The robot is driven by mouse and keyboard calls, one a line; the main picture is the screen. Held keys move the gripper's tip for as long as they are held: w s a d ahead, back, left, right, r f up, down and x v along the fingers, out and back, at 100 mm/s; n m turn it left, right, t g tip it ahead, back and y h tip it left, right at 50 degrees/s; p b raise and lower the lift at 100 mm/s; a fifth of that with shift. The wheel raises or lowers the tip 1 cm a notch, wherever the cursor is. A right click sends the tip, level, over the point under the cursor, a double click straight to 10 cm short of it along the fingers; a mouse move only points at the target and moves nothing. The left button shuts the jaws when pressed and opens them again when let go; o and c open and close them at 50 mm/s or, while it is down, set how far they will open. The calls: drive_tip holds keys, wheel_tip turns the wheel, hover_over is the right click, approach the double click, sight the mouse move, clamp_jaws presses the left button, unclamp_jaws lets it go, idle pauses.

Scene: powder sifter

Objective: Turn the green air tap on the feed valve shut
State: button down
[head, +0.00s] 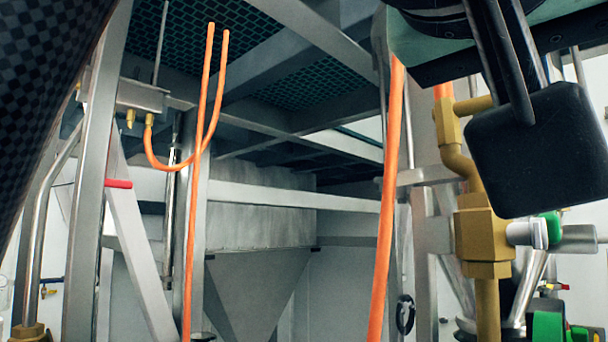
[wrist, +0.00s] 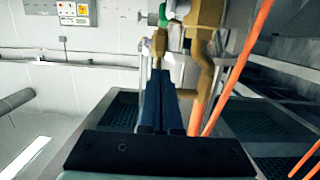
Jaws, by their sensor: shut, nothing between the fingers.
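The brass feed valve (head: 484,237) stands on a brass pipe at the right of the head view. A green tap part (head: 550,228) shows at its right side, next to a pale metal fitting. My gripper (head: 535,160) is shut and empty, its black fingertips just above the green part in the picture; the gap in depth is unclear. In the wrist view the shut fingers (wrist: 160,78) point up the picture towards the brass pipework (wrist: 205,45). Green (wrist: 163,14) shows beyond the tips at the top edge, only partly in view. I cannot tell the tap's angle.
Orange hoses (head: 390,210) hang left of the valve, and another orange hose (head: 193,210) hangs further left. A grey hopper (head: 255,280) and steel frame stand behind. Another green part (head: 548,326) is at the lower right. A wall panel (wrist: 75,12) shows in the wrist view.

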sight(548, 228)
drive_tip(key=w+d+f+b, duration=0.1)
drive_tip(key=d, duration=0.1)
drive_tip(key=w+d+f+b, duration=0.1)
drive_tip(key=w+d+f, duration=0.1)
drive_tip(key=shift+w+f, duration=0.1)
drive_tip(key=shift+w, duration=0.2)
drive_tip(key=shift+a+f+b, duration=0.1)
drive_tip(key=shift+f+b, duration=0.55)
drive_tip(key=shift+f, duration=0.1)
drive_tip(key=shift+f+b, duration=0.55)
drive_tip(key=shift+w+d+f, duration=0.1)
drive_tip(key=shift+w+d, duration=0.05)
drive_tip(key=shift+d, duration=0.1)
